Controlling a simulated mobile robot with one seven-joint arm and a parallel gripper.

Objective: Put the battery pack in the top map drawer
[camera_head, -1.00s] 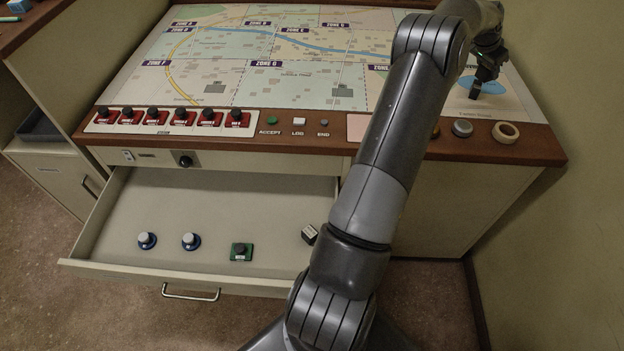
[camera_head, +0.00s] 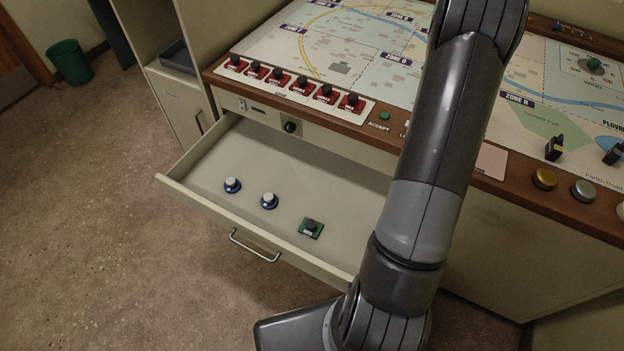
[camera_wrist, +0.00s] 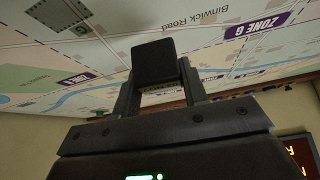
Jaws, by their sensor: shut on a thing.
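In the wrist view my gripper (camera_wrist: 158,88) is shut on a dark, square-ended block, which I take for the battery pack (camera_wrist: 153,60). The map surface shows beyond it. In the head view my arm crosses the picture and its gripper does not show. The top map drawer (camera_head: 215,165) is pulled open under the console's front edge. The drawer's right end is hidden behind my arm.
On the console's map, right of my arm, stand a black-and-yellow item (camera_head: 554,148) and another dark item (camera_head: 615,153). Red switches (camera_head: 295,82) line the front edge. A green bin (camera_head: 68,62) stands far left. The floor left of the drawer is clear.

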